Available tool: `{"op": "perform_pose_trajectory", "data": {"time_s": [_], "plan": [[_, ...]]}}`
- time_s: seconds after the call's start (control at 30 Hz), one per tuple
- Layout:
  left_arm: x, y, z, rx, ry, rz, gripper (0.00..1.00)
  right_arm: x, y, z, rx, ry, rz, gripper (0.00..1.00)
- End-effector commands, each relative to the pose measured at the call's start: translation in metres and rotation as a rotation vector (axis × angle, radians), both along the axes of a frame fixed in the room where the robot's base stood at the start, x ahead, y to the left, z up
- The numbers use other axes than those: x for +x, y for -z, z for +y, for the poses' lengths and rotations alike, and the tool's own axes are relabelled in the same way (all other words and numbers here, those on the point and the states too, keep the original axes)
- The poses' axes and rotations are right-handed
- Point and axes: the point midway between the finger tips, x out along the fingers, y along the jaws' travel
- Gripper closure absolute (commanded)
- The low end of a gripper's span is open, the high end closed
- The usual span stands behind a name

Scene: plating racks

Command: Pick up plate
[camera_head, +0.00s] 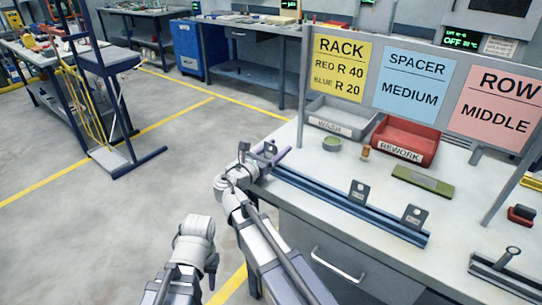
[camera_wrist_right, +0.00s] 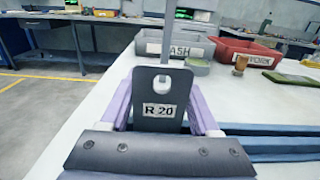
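A dark plate labelled "R 20" (camera_wrist_right: 160,92) stands upright at the near left end of the blue rack rail (camera_head: 330,198); it is small in the head view (camera_head: 270,149). My right gripper (camera_wrist_right: 160,112) has a purple finger on each side of this plate and looks open around it; contact is not clear. The gripper body hides the plate's lower part. Two more dark plates, one mid-rail (camera_head: 358,191) and one near the right end (camera_head: 414,216), stand upright on the rail.
A grey "WASH" tray (camera_head: 340,118) and a red "REWORK" tray (camera_head: 405,138) stand at the back of the bench. A green round container (camera_head: 332,144), a brown piece (camera_head: 365,151) and a green slab (camera_head: 422,182) lie before them. Signs (camera_head: 342,65) hang above.

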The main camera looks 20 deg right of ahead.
Motion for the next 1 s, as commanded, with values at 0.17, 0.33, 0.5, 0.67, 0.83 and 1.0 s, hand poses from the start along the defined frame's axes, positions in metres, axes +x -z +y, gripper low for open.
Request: {"op": "perform_pose_trajectory", "data": {"time_s": [0.17,0.33,0.5,0.67,0.83,1.0], "plan": [[0.0,0.0,0.0,0.0,0.0,0.0,0.61,0.0,0.0,0.0,0.0,0.0,0.0,0.59],[0.0,0.0,0.0,0.0,0.0,0.0,0.61,0.0,0.0001,-0.0001,0.0,0.0,0.0,0.78],[0.0,0.0,0.0,0.0,0.0,0.0,0.61,0.0,0.0001,-0.0001,0.0,0.0,0.0,0.97],[0.0,0.0,0.0,0.0,0.0,0.0,0.61,-0.0001,0.0,-0.0001,0.0,0.0,0.0,1.0],[0.0,-0.0012,0.0,0.0,0.0,0.0,0.61,-0.0001,-0.0012,-0.0001,0.0,0.0,0.0,1.0],[0.0,-0.0098,0.0,0.0,0.0,0.0,0.61,-0.0001,-0.0098,-0.0001,0.0,0.0,0.0,1.0]]}}
